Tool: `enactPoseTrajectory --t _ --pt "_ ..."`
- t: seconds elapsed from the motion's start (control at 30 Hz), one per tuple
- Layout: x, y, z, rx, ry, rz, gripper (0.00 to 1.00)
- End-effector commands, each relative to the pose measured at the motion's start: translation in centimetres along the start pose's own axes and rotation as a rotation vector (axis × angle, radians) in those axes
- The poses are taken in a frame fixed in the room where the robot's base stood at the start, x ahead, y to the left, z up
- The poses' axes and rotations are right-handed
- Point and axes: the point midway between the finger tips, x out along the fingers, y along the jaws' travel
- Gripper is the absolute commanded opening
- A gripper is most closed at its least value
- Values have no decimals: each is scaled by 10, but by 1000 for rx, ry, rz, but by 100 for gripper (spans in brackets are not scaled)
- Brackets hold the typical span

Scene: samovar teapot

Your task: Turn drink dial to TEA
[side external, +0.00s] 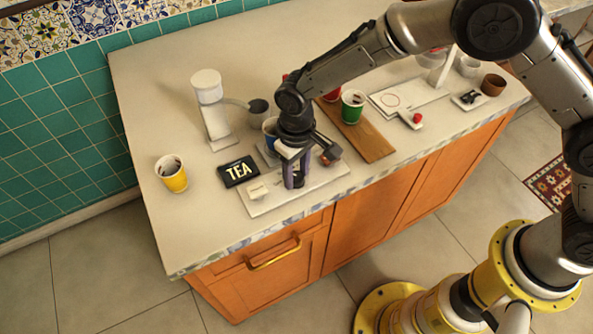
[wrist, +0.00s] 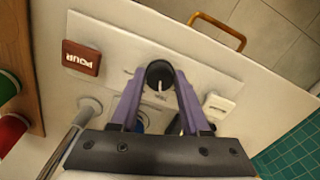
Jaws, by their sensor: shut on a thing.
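The drink dial (wrist: 160,74) is a round black knob with a white pointer line, set on a white panel (wrist: 205,70). My gripper (wrist: 161,84) has its purple fingers on either side of the knob, shut on it. In the wrist view the pointer line is on the side of the knob nearer the gripper body. In the side view my gripper (side external: 294,182) reaches down to the white panel (side external: 262,208) and hides the dial. A black sign reading TEA (side external: 238,171) lies left of the panel. Any dial lettering is too small to read.
A red-brown POUR block (wrist: 81,57) and a white block (wrist: 217,107) flank the dial. A yellow cup (side external: 171,175) stands at the left, a white dispenser (side external: 209,100) behind. A green cup (side external: 352,107) stands on a wooden board (side external: 375,143) at the right.

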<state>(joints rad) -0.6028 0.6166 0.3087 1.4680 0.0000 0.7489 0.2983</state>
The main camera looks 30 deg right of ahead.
Motion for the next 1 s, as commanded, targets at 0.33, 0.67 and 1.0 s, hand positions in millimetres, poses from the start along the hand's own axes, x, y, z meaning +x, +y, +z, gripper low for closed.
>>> enactPoseTrajectory --t 0.33,0.67,1.0 --pt "-1 0 0 -1 2 0 75" --pt "-13 0 -1 -1 3 -1 75" --pt "-83 0 -1 -1 7 -2 75"
